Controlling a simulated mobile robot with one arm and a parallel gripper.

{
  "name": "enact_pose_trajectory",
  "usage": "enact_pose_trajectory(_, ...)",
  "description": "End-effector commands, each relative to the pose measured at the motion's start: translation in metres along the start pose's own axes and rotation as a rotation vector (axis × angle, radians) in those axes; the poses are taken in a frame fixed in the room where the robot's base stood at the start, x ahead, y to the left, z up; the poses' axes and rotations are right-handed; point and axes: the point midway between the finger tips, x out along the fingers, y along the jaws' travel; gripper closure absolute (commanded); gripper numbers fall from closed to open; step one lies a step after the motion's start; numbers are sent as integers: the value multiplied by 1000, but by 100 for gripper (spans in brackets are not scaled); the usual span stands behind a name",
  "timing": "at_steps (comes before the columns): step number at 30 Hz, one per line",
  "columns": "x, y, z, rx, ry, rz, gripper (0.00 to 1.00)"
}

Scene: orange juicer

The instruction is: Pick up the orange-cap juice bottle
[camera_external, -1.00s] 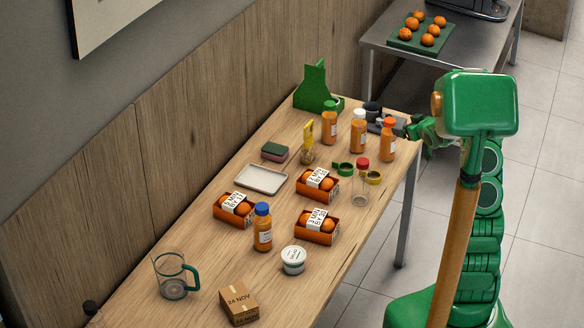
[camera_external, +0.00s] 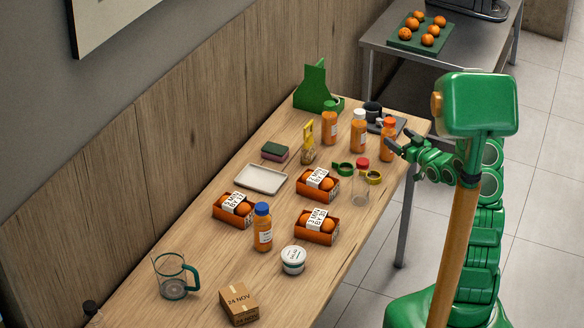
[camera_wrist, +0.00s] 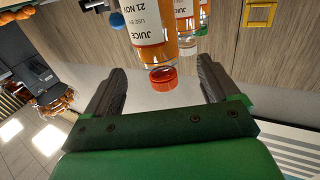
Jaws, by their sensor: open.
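The orange-cap juice bottle (camera_external: 387,143) stands upright near the table's right edge at the far end. My gripper (camera_external: 401,146) is right beside it, on its right side, with the fingers toward it. In the wrist view the bottle (camera_wrist: 149,30) appears upside down, with its orange cap (camera_wrist: 163,76) between the two finger tips. My gripper (camera_wrist: 160,67) is open there, with a gap on both sides of the cap.
A white-cap juice bottle (camera_external: 358,132) and a green-cap one (camera_external: 329,124) stand left of the orange-cap bottle. An empty red-cap bottle (camera_external: 361,184) stands in front. Free floor lies right of the table.

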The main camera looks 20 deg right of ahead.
Motion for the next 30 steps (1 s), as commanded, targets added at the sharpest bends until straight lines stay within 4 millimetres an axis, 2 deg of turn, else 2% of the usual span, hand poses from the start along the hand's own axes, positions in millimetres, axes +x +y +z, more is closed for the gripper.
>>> enact_pose_trajectory(6, 20, -1, 0, -2, -2, -2, 11)
enact_pose_trajectory(14, 36, 0, 1, -3, 0, -2, 11)
enact_pose_trajectory(22, 68, 1, 5, -2, -1, 0, 11)
enact_pose_trajectory(30, 74, 1, 5, -1, -3, 1, 11)
